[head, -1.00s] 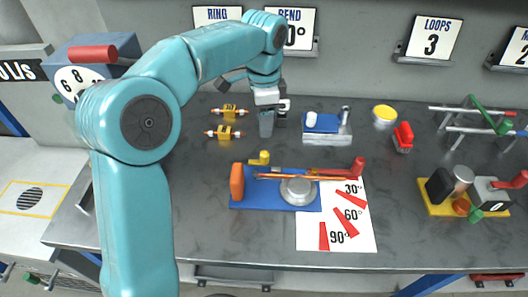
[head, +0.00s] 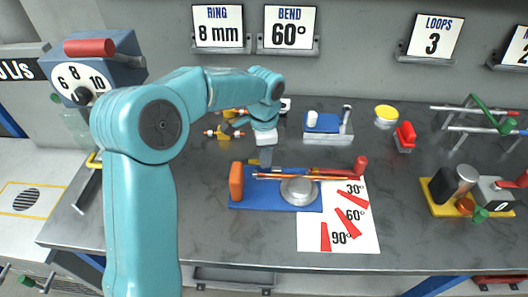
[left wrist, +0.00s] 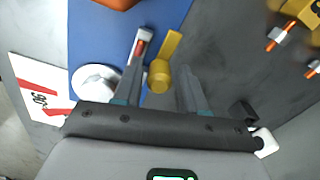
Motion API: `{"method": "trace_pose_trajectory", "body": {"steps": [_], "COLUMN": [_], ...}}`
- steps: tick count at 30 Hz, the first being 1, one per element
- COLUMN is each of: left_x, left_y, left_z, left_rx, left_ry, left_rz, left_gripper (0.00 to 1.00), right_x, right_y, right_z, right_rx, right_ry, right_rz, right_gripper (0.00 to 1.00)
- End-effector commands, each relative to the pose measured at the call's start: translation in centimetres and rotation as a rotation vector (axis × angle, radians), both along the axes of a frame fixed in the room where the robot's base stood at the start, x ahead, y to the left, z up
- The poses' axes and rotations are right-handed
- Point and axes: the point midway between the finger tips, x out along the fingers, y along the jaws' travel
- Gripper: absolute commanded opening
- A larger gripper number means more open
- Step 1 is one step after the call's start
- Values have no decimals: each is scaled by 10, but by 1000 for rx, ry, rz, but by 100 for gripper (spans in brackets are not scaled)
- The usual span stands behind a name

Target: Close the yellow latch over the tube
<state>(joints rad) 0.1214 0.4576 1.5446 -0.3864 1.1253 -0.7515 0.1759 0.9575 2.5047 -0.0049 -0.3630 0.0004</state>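The bender's blue base (head: 240,203) carries an orange block (head: 236,181), a grey disc (head: 299,190) and a thin copper-coloured tube (head: 285,177) lying across it. My left gripper (head: 266,160) points down at the back edge of the base, partly hiding the yellow latch (head: 253,162). In the left wrist view the latch (left wrist: 171,45) shows as a bar with a round knob. My left gripper (left wrist: 162,75) is open there, one finger on each side of the knob. I cannot tell whether either finger touches it. My right gripper is not in view.
An angle sheet (head: 318,238) lies under the base's right side. A red-ended lever (head: 360,166) reaches right. The front bench is clear. A sign (head: 289,30) reads BEND 60°.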

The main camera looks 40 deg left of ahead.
Motion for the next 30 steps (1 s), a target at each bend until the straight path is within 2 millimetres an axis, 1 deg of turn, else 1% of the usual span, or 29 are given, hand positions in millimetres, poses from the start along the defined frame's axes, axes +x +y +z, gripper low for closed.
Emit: {"method": "trace_pose_trajectory", "body": {"steps": [1,2,3,11,17,23,30], "left_x": [0,0,0,0,0,0,-1], "left_y": [0,0,0,0,0,0,-1], "left_z": [0,0,0,1,1,1,1], "left_rx": [0,0,0,0,0,1,1], "left_ry": [0,0,0,0,0,1,1], "left_rz": [0,0,0,12,82,228,455], "left_gripper": [23,14,0,0,0,0,0], "right_x": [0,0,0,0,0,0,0], "right_y": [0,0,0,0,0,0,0], "right_z": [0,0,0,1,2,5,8], "right_rx": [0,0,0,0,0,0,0], "right_ry": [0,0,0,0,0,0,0], "right_rz": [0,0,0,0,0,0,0], "right_gripper": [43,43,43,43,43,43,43]}}
